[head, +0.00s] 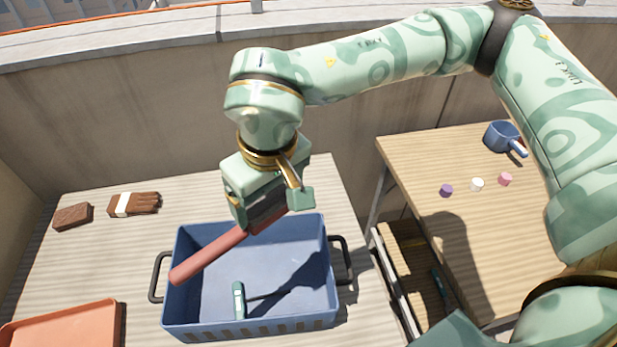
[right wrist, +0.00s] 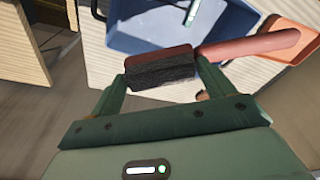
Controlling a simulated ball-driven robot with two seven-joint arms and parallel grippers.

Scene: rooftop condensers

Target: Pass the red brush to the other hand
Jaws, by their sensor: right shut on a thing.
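The red brush (head: 212,254) has a long red handle and a head with dark bristles. My right gripper (head: 271,205) is shut on the brush's head and holds it above the blue bin; the handle points down and to the left in the head view. In the right wrist view the brush (right wrist: 247,45) lies across between the fingers of my right gripper (right wrist: 160,80), with its handle to the right. My left gripper is not in view.
The blue bin (head: 180,305) with black handles stands on the table, a green-handled tool (head: 239,300) inside. An orange tray (head: 65,330), a brown block (head: 72,216) and a brown brush-like thing (head: 134,204) lie left. A second table (head: 430,155) holds a blue pot (head: 502,136) and small pegs.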

